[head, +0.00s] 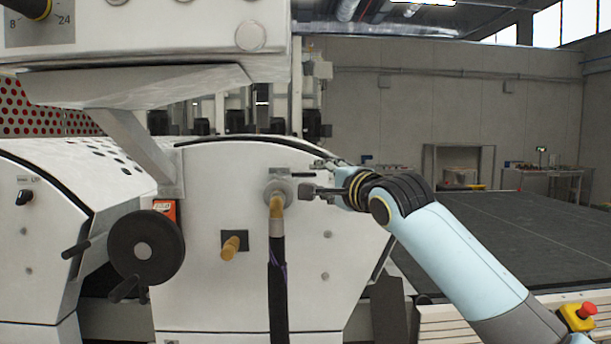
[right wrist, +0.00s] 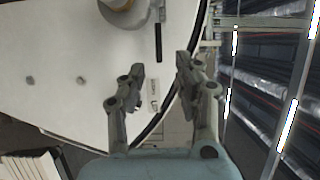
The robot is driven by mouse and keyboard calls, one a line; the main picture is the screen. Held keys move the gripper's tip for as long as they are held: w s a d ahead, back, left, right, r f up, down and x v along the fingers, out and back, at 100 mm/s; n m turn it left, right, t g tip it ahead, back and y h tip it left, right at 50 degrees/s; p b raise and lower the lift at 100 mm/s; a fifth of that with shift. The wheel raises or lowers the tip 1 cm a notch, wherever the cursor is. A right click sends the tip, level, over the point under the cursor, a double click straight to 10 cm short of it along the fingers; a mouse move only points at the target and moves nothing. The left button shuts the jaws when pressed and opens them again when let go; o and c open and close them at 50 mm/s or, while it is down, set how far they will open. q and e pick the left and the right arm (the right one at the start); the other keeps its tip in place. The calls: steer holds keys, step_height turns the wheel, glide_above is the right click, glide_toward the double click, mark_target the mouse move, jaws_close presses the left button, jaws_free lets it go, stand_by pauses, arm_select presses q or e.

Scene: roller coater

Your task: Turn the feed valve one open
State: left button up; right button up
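What looks like the feed valve is a round grey fitting (head: 279,188) on the white machine panel, with a brass elbow (head: 277,207) and a dark hose below it. My right gripper (head: 311,178) is just to the right of the fitting, its two fingers apart and pointing at it. In the right wrist view, the open gripper (right wrist: 160,72) has nothing between its fingers. A round fitting (right wrist: 122,10) is cut off by the top edge there, beyond the fingertips. No label on the valve is readable. My left gripper is not in view.
A black handwheel (head: 145,247) stands out from the panel on the left, with a brass stub (head: 232,244) between it and the hose (head: 278,290). A red-and-yellow emergency button (head: 579,315) is at lower right. A wide dark belt surface (head: 500,235) lies behind my right arm.

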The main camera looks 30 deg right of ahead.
mark_target(307, 176)
steer(key=w, duration=0.3)
steer(key=w+p, duration=0.1)
steer(key=w, duration=0.2)
steer(key=shift+w+d+p, duration=0.2)
steer(key=shift+w+p, duration=0.1)
steer(key=shift+w, duration=0.05)
steer(key=shift+w+f, duration=0.15)
steer(key=shift+w, duration=0.1)
jaws_close()
